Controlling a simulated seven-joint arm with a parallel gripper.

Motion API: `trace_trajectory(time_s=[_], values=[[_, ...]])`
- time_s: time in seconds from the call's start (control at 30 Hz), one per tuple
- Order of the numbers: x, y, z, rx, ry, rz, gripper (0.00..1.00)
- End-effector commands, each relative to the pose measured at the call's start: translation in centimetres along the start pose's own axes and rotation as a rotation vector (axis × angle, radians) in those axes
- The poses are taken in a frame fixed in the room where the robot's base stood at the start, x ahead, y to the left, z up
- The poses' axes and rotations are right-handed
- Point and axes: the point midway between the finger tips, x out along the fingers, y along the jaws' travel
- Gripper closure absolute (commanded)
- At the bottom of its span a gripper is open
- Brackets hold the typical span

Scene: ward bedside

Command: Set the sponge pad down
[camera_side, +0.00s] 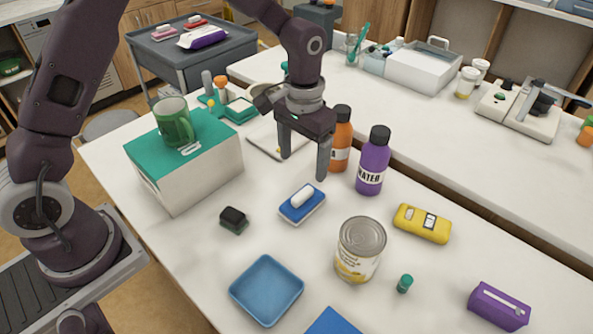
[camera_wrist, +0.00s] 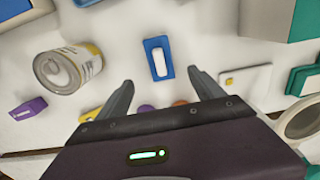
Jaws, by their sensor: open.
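A small blue pad with a white bar on top (camera_side: 302,204) lies flat on the white table, and it also shows in the wrist view (camera_wrist: 158,60). A small dark green and black block (camera_side: 233,220) lies to its left. I cannot tell for certain which of these is the sponge pad. My gripper (camera_side: 303,165) is open and empty, pointing down above and slightly behind the blue pad. In the wrist view the spread fingers (camera_wrist: 162,80) lie either side of the pad's near end, with nothing between them.
A blue tray (camera_side: 267,290), a tin (camera_side: 360,250), a small green cap (camera_side: 405,283) and a yellow case (camera_side: 422,223) stand nearby. Orange (camera_side: 341,140) and purple (camera_side: 373,162) bottles stand behind my gripper. A green-topped box (camera_side: 190,172) bears a green mug (camera_side: 174,122).

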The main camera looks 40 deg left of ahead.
Motion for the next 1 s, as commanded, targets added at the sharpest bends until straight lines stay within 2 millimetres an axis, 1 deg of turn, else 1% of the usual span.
trace_trajectory(time_s=[0.17, 0.23, 0.27, 0.33, 0.37, 0.4, 0.43, 0.47, 0.5, 0.57, 0.6, 0.7, 0.8, 0.9, 1.0], values=[[-0.4, 0.0, 0.0, 0.000, 0.000, 0.000, 0.23], [-1.2, -0.2, 0.3, 0.001, 0.010, -0.001, 0.23], [-2.1, -0.4, 0.5, 0.002, 0.023, -0.001, 0.23], [-5.3, -1.1, 1.8, 0.004, 0.066, -0.004, 0.23], [-7.1, -1.6, 2.7, 0.004, 0.091, -0.005, 0.23], [-9.5, -2.2, 4.2, 0.006, 0.127, -0.007, 0.23], [-11.2, -2.7, 5.6, 0.005, 0.154, -0.009, 0.23], [-12.7, -3.2, 7.1, 0.005, 0.182, -0.010, 0.23], [-14.6, -3.9, 9.2, 0.004, 0.220, -0.012, 0.23], [-16.8, -4.7, 12.7, 0.003, 0.279, -0.012, 0.23], [-17.8, -5.2, 15.1, 0.001, 0.317, -0.011, 0.23], [-18.7, -6.0, 20.2, 0.000, 0.402, -0.008, 0.23], [-18.4, -6.3, 23.6, 0.000, 0.457, -0.003, 0.23], [-18.0, -6.3, 25.1, 0.001, 0.485, 0.000, 0.23], [-17.8, -6.4, 25.5, 0.002, 0.491, 0.000, 0.23]])
